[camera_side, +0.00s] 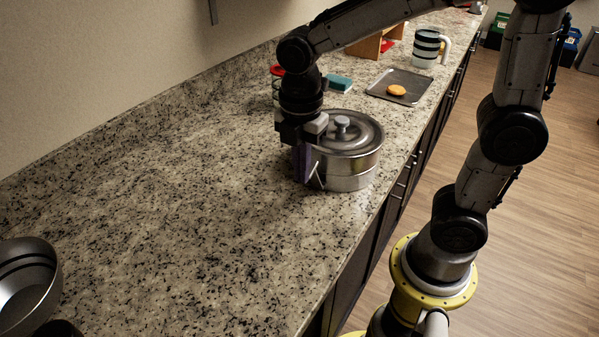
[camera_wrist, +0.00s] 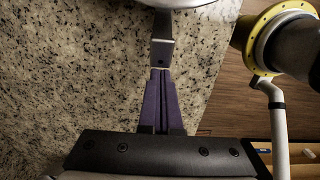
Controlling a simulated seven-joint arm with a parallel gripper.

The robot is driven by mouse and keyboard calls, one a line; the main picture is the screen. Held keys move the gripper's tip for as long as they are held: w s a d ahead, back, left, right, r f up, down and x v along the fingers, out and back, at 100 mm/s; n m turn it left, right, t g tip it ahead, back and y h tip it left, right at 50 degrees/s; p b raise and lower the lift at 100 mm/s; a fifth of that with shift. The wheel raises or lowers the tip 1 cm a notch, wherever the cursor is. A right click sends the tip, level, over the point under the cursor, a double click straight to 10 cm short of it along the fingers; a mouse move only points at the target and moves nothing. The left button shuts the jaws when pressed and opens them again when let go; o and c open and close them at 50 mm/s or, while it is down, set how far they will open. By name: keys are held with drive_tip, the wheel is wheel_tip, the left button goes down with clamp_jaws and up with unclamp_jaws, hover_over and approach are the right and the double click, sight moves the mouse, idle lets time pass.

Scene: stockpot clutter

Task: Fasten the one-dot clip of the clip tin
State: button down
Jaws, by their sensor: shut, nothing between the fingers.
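The clip tin (camera_side: 349,172) is a round silver metal pot with a lid and a knob (camera_side: 342,124), standing on the granite counter. Part of its rim (camera_wrist: 185,3) shows at the top of the wrist view. A flat metal clip (camera_wrist: 162,38) hangs from the tin's side, just beyond my fingertips. Dots on it cannot be made out. My gripper (camera_side: 304,180) is at the tin's left side, pointing down. In the wrist view its purple fingers (camera_wrist: 160,72) are shut together with nothing between them, at or very near the clip's end. Contact is unclear.
A tray (camera_side: 381,91) with an orange round item (camera_side: 396,90), a striped mug (camera_side: 426,48), a teal block (camera_side: 340,84) and a red-lidded jar (camera_side: 277,71) stand behind the tin. A metal bowl (camera_side: 40,285) is front left. The counter between is clear.

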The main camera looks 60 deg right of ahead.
sight(313, 161)
drive_tip(key=shift+d+r+y, duration=0.55)
drive_tip(key=shift+d+y, duration=0.05)
drive_tip(key=shift+d, duration=0.25)
drive_tip(key=shift+d+r, duration=0.3)
drive_tip(key=shift+d, duration=0.4)
drive_tip(key=shift+d+r, duration=0.25)
drive_tip(key=shift+d, duration=0.4)
drive_tip(key=shift+r, duration=0.1)
